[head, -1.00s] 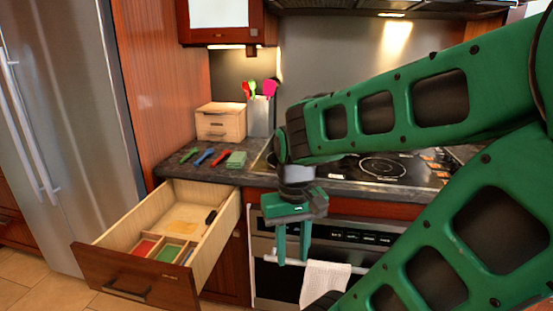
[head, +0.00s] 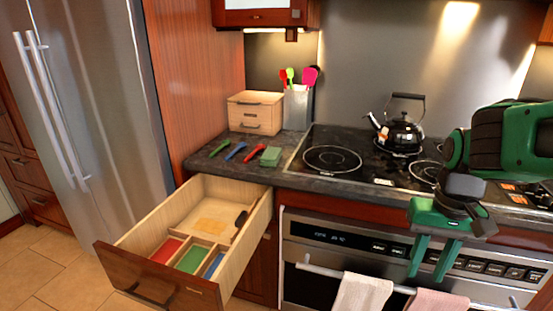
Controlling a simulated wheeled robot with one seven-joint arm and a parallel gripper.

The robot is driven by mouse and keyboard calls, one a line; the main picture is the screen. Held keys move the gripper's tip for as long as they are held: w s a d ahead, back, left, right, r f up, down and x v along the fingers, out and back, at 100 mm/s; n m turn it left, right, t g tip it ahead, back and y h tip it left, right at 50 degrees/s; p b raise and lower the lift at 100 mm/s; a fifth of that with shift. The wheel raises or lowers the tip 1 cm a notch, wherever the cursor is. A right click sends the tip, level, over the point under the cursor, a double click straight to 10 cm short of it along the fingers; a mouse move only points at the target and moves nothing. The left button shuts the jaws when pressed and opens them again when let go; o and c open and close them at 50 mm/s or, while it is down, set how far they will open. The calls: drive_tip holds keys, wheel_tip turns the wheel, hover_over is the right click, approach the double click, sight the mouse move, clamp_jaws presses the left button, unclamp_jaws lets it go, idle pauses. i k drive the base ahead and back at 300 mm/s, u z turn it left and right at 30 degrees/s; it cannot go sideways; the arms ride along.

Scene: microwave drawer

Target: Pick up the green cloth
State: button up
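The green cloth (head: 270,156) lies as a small folded block on the dark counter, left of the cooktop and to the right of a red utensil. My gripper (head: 431,268) hangs in front of the oven on the right, fingers pointing down, well to the right of the cloth and lower in the picture. Its two green fingers are apart with nothing between them. The cloth is in full view.
An open drawer (head: 118,262) with coloured compartments juts out below the cloth. Green, blue and red utensils (head: 236,151) lie beside the cloth. A wooden box (head: 256,112), a utensil holder (head: 297,107) and a kettle (head: 400,134) stand behind. Towels (head: 362,293) hang on the oven handle.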

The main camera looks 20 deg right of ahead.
sight(272, 156)
drive_tip(key=z, duration=0.1)
drive_tip(key=i, duration=1)
drive_tip(key=u, duration=0.1)
